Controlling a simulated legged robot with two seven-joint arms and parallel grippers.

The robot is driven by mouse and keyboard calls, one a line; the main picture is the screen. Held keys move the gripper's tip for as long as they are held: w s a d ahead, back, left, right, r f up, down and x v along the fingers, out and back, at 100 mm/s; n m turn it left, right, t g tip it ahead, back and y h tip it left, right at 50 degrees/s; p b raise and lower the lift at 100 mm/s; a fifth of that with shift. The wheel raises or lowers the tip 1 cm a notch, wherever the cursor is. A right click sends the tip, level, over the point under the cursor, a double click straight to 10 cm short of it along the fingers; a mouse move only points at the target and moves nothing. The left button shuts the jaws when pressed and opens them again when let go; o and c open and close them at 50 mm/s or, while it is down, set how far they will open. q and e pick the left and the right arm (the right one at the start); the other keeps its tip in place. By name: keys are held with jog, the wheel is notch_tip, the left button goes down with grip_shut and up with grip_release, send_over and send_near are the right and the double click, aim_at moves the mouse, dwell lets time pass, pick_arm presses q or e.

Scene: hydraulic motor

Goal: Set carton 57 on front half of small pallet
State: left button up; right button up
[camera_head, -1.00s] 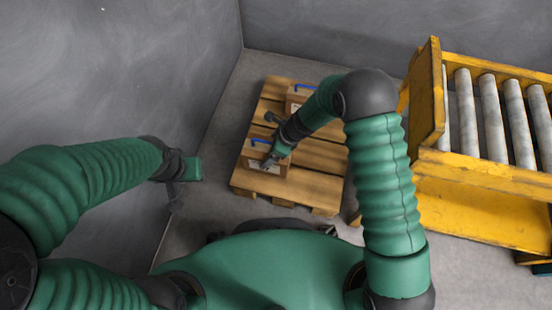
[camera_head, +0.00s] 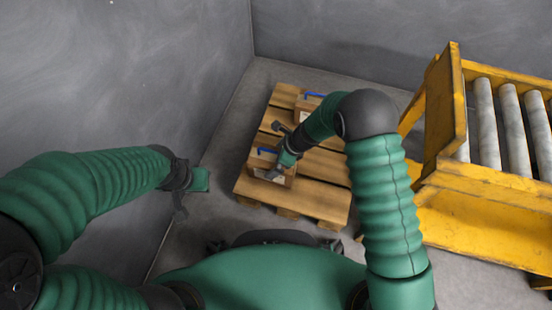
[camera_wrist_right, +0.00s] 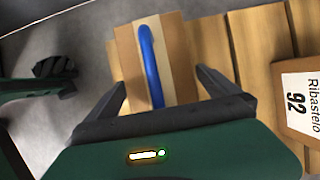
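A brown carton with a blue handle (camera_head: 262,163) sits on the front left part of the small wooden pallet (camera_head: 315,200). Its number is not readable. My right gripper (camera_head: 275,172) is at this carton, partly covering it in the head view. In the right wrist view, my right gripper (camera_wrist_right: 160,82) has its two fingers spread apart, one on each side of the carton (camera_wrist_right: 183,60) and its blue handle. Small gaps show beside the fingers. My left gripper (camera_head: 181,203) hangs near the left wall, away from the pallet; its finger opening is unclear.
A second carton with a blue handle (camera_head: 308,102) stands at the back of the pallet, partly behind my right arm. In the wrist view, a carton labelled "Ribastelo 92" (camera_wrist_right: 300,100) lies at the right. A yellow roller conveyor (camera_head: 480,195) stands right of the pallet. Grey walls close the left and back.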

jog(key=shift+r, duration=0.1)
jog(key=p+v, duration=0.7)
jog(key=v, duration=0.5)
jog(key=s+d+r+n+t+h, duration=0.1)
jog(key=s+d+r+n+h, duration=0.3)
jog(key=s+d+r+n, duration=1)
jog(key=s+n, duration=0.1)
jog(key=n, duration=0.6)
jog(key=shift+s+n+h, duration=0.3)
jog(key=shift+h, duration=0.1)
